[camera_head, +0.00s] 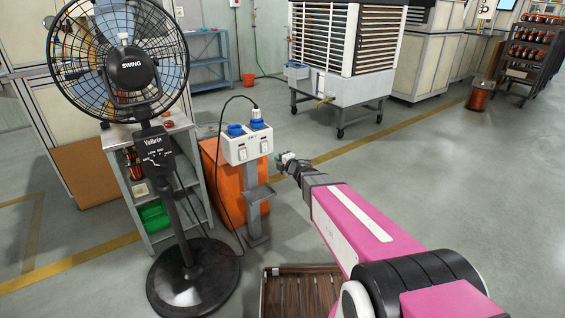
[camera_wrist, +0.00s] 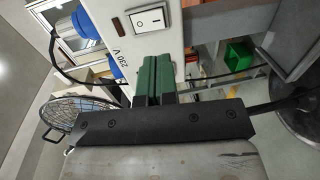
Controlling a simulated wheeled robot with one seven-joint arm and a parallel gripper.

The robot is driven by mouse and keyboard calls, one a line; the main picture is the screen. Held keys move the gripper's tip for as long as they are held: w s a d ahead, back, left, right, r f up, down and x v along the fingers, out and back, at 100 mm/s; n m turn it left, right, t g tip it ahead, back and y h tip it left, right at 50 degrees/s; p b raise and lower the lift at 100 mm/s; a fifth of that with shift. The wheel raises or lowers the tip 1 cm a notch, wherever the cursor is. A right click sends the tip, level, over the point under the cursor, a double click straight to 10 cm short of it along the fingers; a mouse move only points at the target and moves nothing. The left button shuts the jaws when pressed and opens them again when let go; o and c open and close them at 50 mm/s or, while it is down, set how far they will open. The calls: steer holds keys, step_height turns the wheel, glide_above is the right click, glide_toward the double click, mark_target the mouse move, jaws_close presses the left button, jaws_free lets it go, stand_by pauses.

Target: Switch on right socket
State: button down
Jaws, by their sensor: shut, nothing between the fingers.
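The white socket box (camera_head: 247,144) stands on a grey post, with two blue sockets on top and a rocker switch under each. The right switch (camera_head: 264,147) is on its front face. In the wrist view a white rocker switch (camera_wrist: 150,18) with a dark frame shows near the top edge, beside a "230 V" label; it looks like the right one. I cannot tell its position. My gripper (camera_head: 285,158) is just right of the box and apart from it. Its green fingers (camera_wrist: 153,80) are together and empty, below the switch in the wrist view. The left switch is hidden there.
A black pedestal fan (camera_head: 125,65) stands left of the box. A shelf (camera_head: 150,185) with a green bin and an orange cabinet (camera_head: 222,180) are behind. A cable rises from a plug on the right socket. A wooden slatted crate (camera_head: 303,292) lies in front.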

mark_target(265, 151)
steer(key=x, duration=0.9)
steer(key=shift+w, duration=0.15)
steer(key=shift+w+a+f, duration=0.1)
steer(key=shift+w+a, duration=0.05)
steer(key=shift+a, duration=0.05)
steer(key=shift+s+d, duration=0.3)
steer(key=shift+s, duration=0.25)
steer(key=s+d+f, duration=0.1)
steer(key=s+d, duration=0.6)
steer(key=s, duration=0.3)
steer(key=shift+s+f, duration=0.25)
steer(key=shift+f, duration=0.1)
steer(key=shift+d, duration=0.15)
